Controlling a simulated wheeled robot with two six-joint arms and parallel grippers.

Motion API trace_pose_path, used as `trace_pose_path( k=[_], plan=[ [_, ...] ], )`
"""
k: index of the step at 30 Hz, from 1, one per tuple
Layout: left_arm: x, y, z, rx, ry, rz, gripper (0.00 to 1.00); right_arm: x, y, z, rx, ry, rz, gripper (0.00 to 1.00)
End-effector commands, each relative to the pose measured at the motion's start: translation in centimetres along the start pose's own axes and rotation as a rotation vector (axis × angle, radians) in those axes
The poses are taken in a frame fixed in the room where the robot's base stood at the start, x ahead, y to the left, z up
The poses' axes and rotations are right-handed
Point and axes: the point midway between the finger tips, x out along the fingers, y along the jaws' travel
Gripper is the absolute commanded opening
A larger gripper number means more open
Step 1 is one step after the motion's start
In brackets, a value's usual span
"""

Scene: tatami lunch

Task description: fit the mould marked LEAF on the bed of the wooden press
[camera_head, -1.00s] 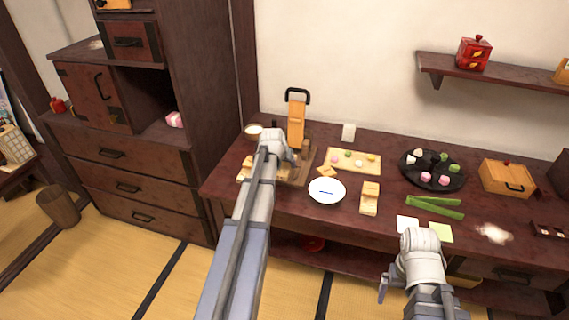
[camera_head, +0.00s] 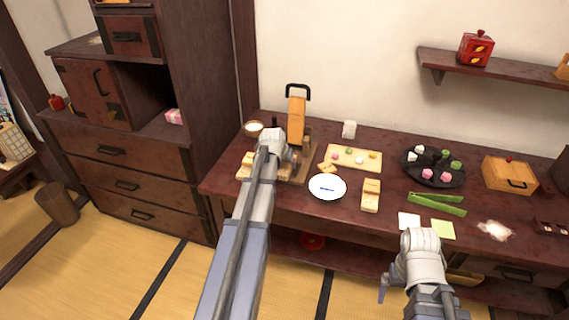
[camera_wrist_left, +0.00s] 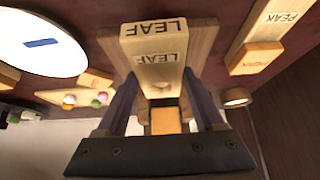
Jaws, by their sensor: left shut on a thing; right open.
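The pale wooden mould marked LEAF (camera_wrist_left: 155,72) is in the left wrist view, between the two fingers of my left gripper (camera_wrist_left: 165,103), which is shut on it. The wooden press (camera_head: 297,120), with a black handle on top, stands at the back left of the table. My left gripper (camera_head: 288,156) is at the press, in front of its upright. The press bed (camera_wrist_left: 203,42) shows behind the mould in the wrist view; whether they touch I cannot tell. In the head view my arm largely hides the mould. My right gripper (camera_head: 388,287) is open, low in front of the table.
A mould marked PEAK (camera_wrist_left: 270,25) lies beside the press in the wrist view. A white plate (camera_head: 327,187) and another wooden mould (camera_head: 371,195) lie to the press's right. A sweets board (camera_head: 366,152), black tray (camera_head: 455,182) and green tongs-like strips (camera_head: 437,204) are farther right.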

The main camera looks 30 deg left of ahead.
Motion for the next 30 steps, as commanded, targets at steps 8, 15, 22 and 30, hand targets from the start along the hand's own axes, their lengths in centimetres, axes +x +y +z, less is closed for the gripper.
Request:
trace_pose_path(
  k=[8,15,22,30],
  plan=[
    [0.5,0.0,0.3,0.0,0.0,0.0,0.12,0.6,-0.1,0.0,0.0,0.0,0.0,0.99],
    [0.8,0.0,0.5,0.0,0.0,0.0,0.12,1.0,-0.1,-0.1,0.0,0.0,0.0,0.99],
    [1.2,0.0,0.7,0.0,0.0,0.0,0.12,1.4,-0.1,-0.1,0.0,0.0,0.0,0.99],
    [1.6,0.0,1.0,0.0,0.0,0.0,0.12,1.8,-0.2,-0.1,0.0,0.0,0.0,0.99]
  ],
)
